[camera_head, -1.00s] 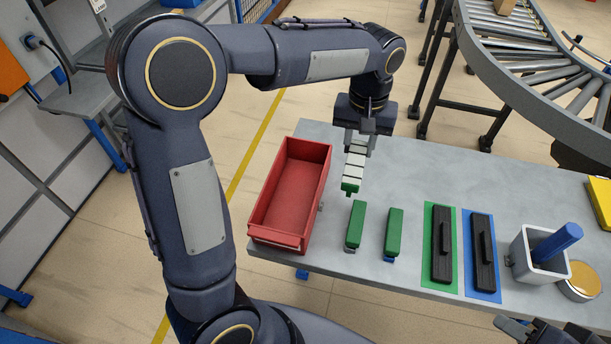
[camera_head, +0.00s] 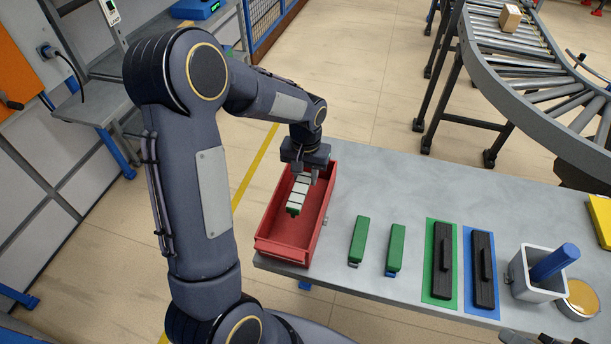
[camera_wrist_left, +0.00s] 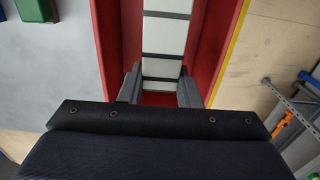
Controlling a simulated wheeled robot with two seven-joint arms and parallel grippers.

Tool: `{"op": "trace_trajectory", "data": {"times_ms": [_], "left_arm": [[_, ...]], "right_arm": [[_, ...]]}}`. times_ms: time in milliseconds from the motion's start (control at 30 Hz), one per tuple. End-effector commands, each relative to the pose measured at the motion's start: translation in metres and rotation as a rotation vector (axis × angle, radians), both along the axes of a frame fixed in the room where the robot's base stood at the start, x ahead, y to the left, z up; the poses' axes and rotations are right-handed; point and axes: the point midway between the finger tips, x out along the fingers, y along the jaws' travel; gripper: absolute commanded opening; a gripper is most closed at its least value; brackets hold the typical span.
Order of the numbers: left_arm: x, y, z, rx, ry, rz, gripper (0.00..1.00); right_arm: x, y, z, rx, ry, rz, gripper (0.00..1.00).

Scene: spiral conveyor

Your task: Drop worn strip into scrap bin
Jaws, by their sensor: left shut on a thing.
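The worn strip (camera_head: 297,196) is a pale segmented bar with dark bands and a green end. My left gripper (camera_head: 306,170) is shut on it at its far end. In the head view the strip is over the red scrap bin (camera_head: 273,246), within its outline. The left wrist view shows the strip (camera_wrist_left: 165,38) between my left gripper's fingers (camera_wrist_left: 160,88), with the red bin walls (camera_wrist_left: 231,22) on both sides. I cannot tell how far the strip is from the bin floor. My right gripper is not in view.
Two green strips (camera_head: 359,239) (camera_head: 396,247) lie right of the bin on the grey table (camera_head: 400,185). Beyond them are black blocks on green (camera_head: 440,262) and blue mats (camera_head: 481,268), then a white cup (camera_head: 535,279) with a blue handle. A roller conveyor (camera_head: 520,60) stands behind.

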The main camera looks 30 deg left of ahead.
Motion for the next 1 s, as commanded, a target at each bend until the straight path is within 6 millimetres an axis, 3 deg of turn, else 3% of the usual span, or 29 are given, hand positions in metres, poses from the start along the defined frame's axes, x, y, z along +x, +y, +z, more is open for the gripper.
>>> {"op": "trace_trajectory", "data": {"times_ms": [133, 867, 900, 1000], "left_arm": [[-0.001, 0.000, -0.014, 0.000, 0.002, 0.001, 0.03], [0.000, 0.000, -0.026, 0.000, -0.001, 0.001, 0.03], [0.000, 0.000, -0.026, 0.000, 0.000, 0.001, 0.32], [0.000, 0.000, -0.026, 0.000, 0.000, 0.001, 0.45]], "right_arm": [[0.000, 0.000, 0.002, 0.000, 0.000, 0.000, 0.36], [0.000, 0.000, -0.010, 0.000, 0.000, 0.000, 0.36], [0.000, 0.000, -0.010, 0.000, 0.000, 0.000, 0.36], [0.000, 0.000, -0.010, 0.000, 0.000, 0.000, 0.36]]}}
